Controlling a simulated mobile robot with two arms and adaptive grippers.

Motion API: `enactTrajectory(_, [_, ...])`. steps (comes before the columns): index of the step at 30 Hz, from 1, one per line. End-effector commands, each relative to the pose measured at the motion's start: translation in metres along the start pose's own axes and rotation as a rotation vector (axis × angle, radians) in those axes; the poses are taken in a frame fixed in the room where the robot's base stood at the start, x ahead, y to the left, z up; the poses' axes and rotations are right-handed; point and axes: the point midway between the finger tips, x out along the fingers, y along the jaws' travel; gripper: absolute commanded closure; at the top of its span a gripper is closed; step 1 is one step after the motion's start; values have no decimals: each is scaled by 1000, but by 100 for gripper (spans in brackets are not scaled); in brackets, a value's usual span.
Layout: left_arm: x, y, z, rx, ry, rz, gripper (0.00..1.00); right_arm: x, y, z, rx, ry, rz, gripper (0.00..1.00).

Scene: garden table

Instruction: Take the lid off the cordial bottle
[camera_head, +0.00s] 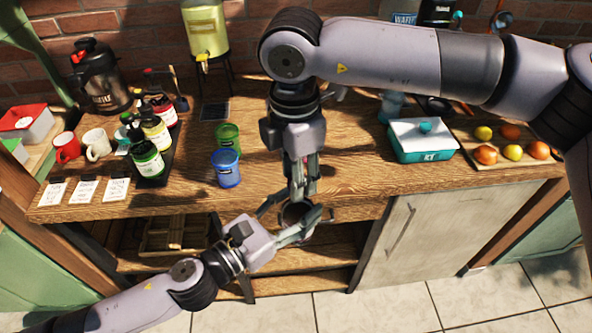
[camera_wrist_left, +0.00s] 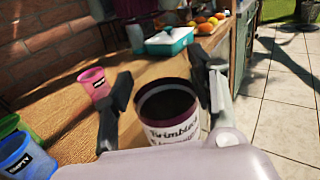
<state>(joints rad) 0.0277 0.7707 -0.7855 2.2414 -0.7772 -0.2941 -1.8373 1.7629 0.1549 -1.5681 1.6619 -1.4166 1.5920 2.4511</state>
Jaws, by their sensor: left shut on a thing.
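My left gripper (camera_head: 300,222) is shut around a round container with a dark top (camera_head: 295,213), which I take to be the cordial bottle. It is held in front of the counter's front edge. In the left wrist view the bottle (camera_wrist_left: 172,120) stands between the two fingers, with a white label and a purple-brown rim around a dark round top. I cannot tell whether that top is a lid or an open mouth. My right gripper (camera_head: 303,187) points down just behind and above the bottle; its fingertips are too small to judge.
A green cup (camera_head: 228,137) and a blue cup (camera_head: 226,168) stand on the wooden counter, left of my right gripper. A pink cup (camera_wrist_left: 95,84) shows in the wrist view. Several bottles (camera_head: 147,160) stand at the left.

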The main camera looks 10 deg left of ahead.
Motion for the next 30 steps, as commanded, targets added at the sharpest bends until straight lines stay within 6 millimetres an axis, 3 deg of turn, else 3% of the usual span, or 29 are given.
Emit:
enactTrajectory(14, [0,-1,2,1,-4,-3,100,0,0,0,0,0,2,100])
enactTrajectory(20, [0,-1,2,1,-4,-3,100,0,1,0,-20,0,2,100])
enactTrajectory(23, [0,-1,2,2,-4,-4,100,0,0,0,-114,1,2,100])
enactTrajectory(30, [0,-2,2,2,-4,-5,100,-1,-1,0,-564,1,3,100])
